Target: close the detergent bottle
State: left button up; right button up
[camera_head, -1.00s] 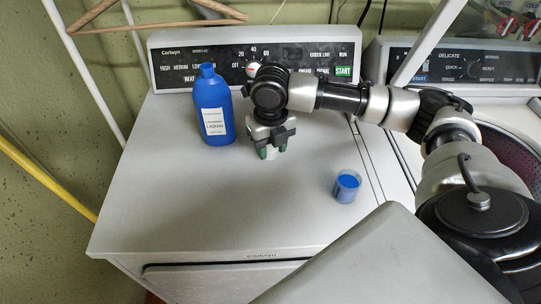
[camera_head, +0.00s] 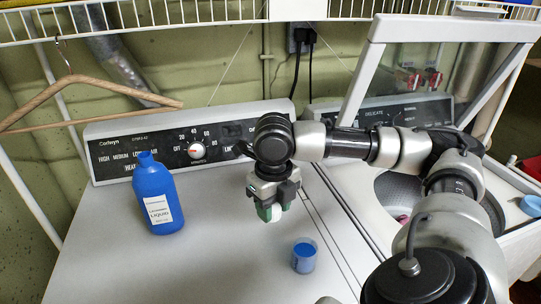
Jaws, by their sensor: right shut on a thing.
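The blue detergent bottle (camera_head: 160,197) stands upright on the left of the white dryer top, its label facing me. Its narrow blue neck (camera_head: 146,158) points up, and no separate cap shows on it. My right gripper (camera_head: 273,211) points down over the dryer top, to the right of the bottle and clear of it. It is shut on a small whitish thing between its green-tipped fingers. The fingers mostly hide this thing, and I cannot tell for sure whether it is the cap. My left gripper is out of view.
A small clear cup with blue liquid (camera_head: 304,256) stands in front of my right gripper. The control panel (camera_head: 195,145) closes off the back. An open washer (camera_head: 390,200) is at right, with a round blue thing (camera_head: 531,205) beyond. A hanger (camera_head: 80,90) hangs at left.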

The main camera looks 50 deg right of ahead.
jog(key=shift+w+a+f+m, duration=0.1)
jog(key=shift+a+f+m, duration=0.15)
jog(key=shift+m, duration=0.3)
jog(key=shift+w+a+f+m, duration=0.15)
jog(key=shift+a+m, duration=0.15)
jog(key=shift+m, duration=0.25)
jog(key=a+f+m, duration=0.1)
jog(key=a+m, duration=0.1)
jog(key=m, duration=0.3)
jog(key=a+f+m, duration=0.2)
jog(key=a+m, duration=0.1)
jog(key=m, duration=0.2)
jog(key=w+a+f+m, duration=0.1)
jog(key=a+m, duration=0.1)
jog(key=m, duration=0.3)
jog(key=shift+a+f, duration=0.3)
jog(key=a+f+m, duration=0.1)
jog(key=a+m, duration=0.1)
jog(key=m, duration=0.3)
jog(key=a+f+m, duration=0.1)
jog(key=a+m, duration=0.2)
jog(key=m, duration=0.2)
jog(key=a+f+m, duration=0.1)
jog(key=a+m, duration=0.1)
jog(key=m, duration=0.3)
jog(key=shift+s+a, duration=0.2)
jog(key=shift+a, duration=0.05)
jog(key=shift+a+f+m, duration=0.2)
jog(key=shift+a+m, duration=0.25)
jog(key=shift+m, duration=0.55)
